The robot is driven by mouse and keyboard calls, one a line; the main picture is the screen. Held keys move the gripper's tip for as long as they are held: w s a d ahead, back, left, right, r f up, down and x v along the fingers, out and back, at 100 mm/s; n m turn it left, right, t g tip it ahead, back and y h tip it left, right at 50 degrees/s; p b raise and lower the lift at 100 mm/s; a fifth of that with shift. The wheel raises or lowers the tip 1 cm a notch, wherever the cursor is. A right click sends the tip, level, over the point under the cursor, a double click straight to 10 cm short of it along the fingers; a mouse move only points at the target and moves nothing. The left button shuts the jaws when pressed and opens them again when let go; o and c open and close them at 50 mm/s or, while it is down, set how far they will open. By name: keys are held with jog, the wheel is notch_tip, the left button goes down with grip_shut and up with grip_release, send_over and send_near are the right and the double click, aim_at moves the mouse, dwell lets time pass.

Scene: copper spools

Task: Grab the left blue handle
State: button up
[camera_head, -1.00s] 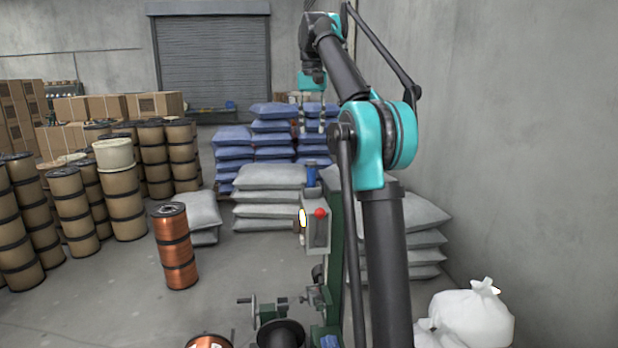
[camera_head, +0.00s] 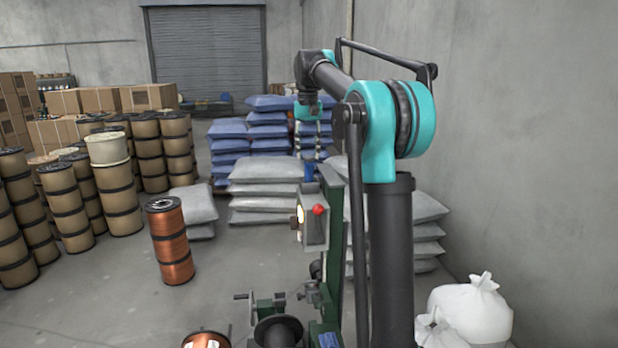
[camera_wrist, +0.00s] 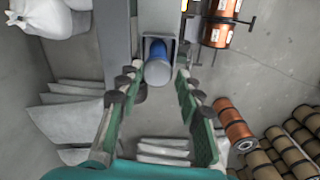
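A blue cylindrical handle (camera_head: 309,173) stands on top of the green and grey machine (camera_head: 335,232) in the head view. It also shows in the wrist view (camera_wrist: 157,66) as a blue cylinder with a paler rounded end, lying between my finger lines. My gripper (camera_head: 310,156) points down just above the handle in the head view. In the wrist view my gripper (camera_wrist: 158,74) is open, with gaps on both sides of the handle and no visible contact. I cannot tell whether the fingertips are level with it. No second blue handle is clearly seen.
A grey box with a red button (camera_head: 318,210) is on the machine below the handle. A copper spool (camera_head: 170,240) stands to the left on open floor. Grey sacks (camera_head: 265,190) and blue sacks (camera_head: 268,130) are stacked behind. White bags (camera_head: 470,310) lie at right.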

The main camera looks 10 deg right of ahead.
aim_at(309, 167)
jog(key=shift+d+f, duration=0.2)
jog(key=shift+f, duration=2.95)
grip_shut()
